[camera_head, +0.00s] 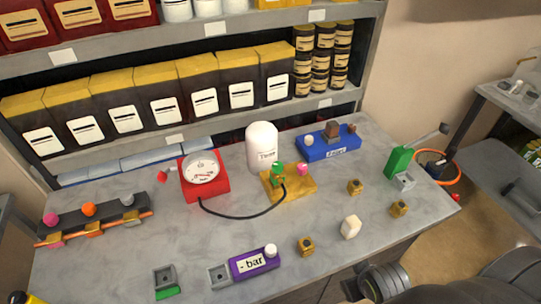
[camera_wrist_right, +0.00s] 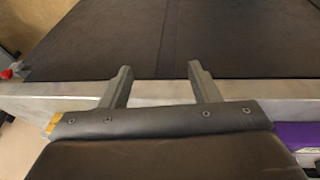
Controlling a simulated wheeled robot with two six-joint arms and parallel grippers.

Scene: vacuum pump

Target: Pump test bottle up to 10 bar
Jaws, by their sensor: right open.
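The white test bottle (camera_head: 262,148) stands upright at the back middle of the grey table. A red box with a round gauge (camera_head: 202,170) is left of it; I cannot read the needle. A black hose (camera_head: 240,216) runs from the gauge to a yellow block (camera_head: 300,188) with a green valve (camera_head: 277,172) and a pink knob (camera_head: 303,169). A green piece with a lever (camera_head: 398,161) is at the right. A purple "- bar" block (camera_head: 254,264) is at the front. My right gripper (camera_wrist_right: 162,82) is open and empty.
A blue box (camera_head: 328,148) stands at the back. A rail with coloured knobs (camera_head: 95,220) is at the left. Small gold cubes (camera_head: 355,187) and a white block (camera_head: 351,227) lie at right. A loaded shelf (camera_head: 185,135) stands behind. The table's front middle has bare patches.

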